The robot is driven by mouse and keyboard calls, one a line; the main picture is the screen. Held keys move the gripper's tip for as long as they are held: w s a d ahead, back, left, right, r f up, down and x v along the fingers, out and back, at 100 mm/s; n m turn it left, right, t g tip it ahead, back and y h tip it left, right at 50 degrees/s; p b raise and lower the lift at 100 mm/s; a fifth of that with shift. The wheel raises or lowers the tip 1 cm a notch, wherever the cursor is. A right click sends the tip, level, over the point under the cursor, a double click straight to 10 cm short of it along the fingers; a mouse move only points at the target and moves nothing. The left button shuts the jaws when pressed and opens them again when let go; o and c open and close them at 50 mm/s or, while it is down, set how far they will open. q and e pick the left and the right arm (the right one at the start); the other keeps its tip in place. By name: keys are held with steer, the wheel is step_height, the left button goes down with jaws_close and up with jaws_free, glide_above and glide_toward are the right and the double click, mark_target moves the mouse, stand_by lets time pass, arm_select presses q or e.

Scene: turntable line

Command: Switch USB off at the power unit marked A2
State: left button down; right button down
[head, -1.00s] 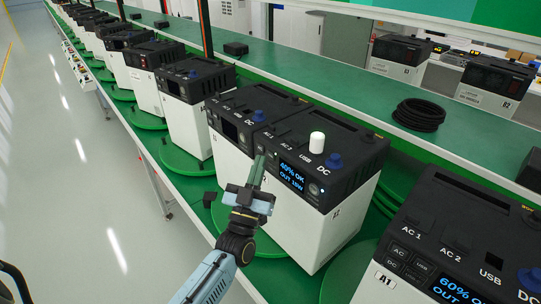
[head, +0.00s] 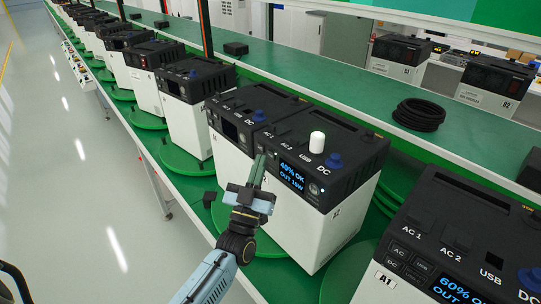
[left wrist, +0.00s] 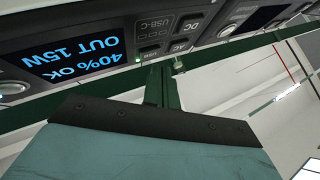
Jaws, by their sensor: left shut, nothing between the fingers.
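The power unit (head: 305,225) in the middle has a white body and black top; its side mark, ending in 2, is hard to read. Its lit display (head: 291,177) reads 40% OK, OUT 15W, also in the left wrist view (left wrist: 82,58). A white cylinder (head: 317,142) stands at its USB place on top, near a blue knob (head: 334,159). My left gripper (head: 259,162) is shut and empty, its tips at the front panel left of the display. In the left wrist view, the fingers (left wrist: 160,75) cover part of the button panel (left wrist: 165,35) near a small green light; contact is unclear.
A unit marked A1 (head: 400,275) stands at the lower right, its display reading 60% OK. Several similar units stand on green turntables (head: 187,156) along the line. A coiled black cable (head: 419,114) lies on the green bench behind. The floor (head: 85,180) at left is clear.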

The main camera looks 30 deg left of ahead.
arm_select(q)
steer(key=shift+w+d, duration=0.15)
steer(key=shift+w, duration=0.2)
steer(key=shift+w+d, duration=0.15)
steer(key=shift+w, duration=0.15)
stand_by(0.5)
steer(key=shift+s, duration=0.15)
steer(key=shift+s+a, duration=0.3)
steer(key=shift+s, duration=0.25)
stand_by(0.3)
steer(key=s, duration=0.1)
steer(key=s+a+p, duration=0.1)
steer(key=s, duration=0.1)
steer(key=s+a+p, duration=0.1)
steer(key=shift+s, duration=0.35)
steer(key=shift+d, duration=0.1)
stand_by(0.6)
